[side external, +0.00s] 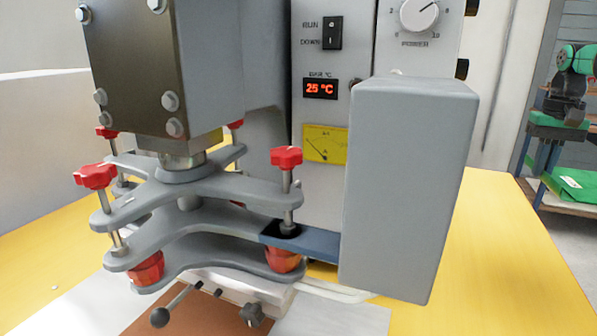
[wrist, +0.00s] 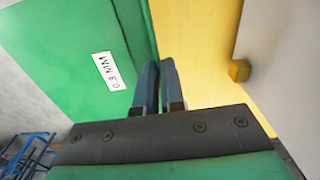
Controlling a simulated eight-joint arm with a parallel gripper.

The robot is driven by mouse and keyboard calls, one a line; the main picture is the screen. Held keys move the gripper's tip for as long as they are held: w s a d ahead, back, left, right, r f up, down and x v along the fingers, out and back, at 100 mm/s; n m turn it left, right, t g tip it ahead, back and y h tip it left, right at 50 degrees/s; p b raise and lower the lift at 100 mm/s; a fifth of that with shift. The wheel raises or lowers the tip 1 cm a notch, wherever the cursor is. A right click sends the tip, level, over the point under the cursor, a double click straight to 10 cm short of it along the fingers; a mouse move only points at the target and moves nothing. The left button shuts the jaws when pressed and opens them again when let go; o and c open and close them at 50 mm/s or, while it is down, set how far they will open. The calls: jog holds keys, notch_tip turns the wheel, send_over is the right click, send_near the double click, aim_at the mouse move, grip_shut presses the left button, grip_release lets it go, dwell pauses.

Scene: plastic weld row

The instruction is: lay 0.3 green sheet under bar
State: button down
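A green sheet-like piece labelled "0.3 MM" (wrist: 92,55) fills the upper left of the wrist view. A narrow green strip runs along its right side, and I cannot tell whether that is a second layer. My gripper (wrist: 159,80) is at this right edge, its two blue-grey fingers close together with a narrow gap. I cannot tell whether the edge is pinched between them. In the side external view, the welding press has stacked grey curved plates (side external: 190,225) with red knobs. A blue-grey bar (side external: 318,243) with a black end sits by these plates.
A tall grey block (side external: 405,190) stands right of the plates, before the control panel reading 25 °C (side external: 320,88). Levers with dark knobs (side external: 160,317) stick out in front. The yellow table (side external: 500,260) is clear at the right. Blue shelves stand beyond it.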

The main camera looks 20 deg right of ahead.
send_over(469, 267)
notch_tip(469, 267, down, 4)
jog(key=r, duration=0.1)
jog(key=shift+m, duration=0.3)
notch_tip(469, 267, down, 15)
jog(key=shift+f, duration=0.2)
jog(key=shift+a+f, duration=0.1)
jog(key=shift+f, duration=2)
jog(key=c, duration=1.4)
grip_release()
jog(key=shift+f, duration=0.15)
jog(key=o, duration=0.4)
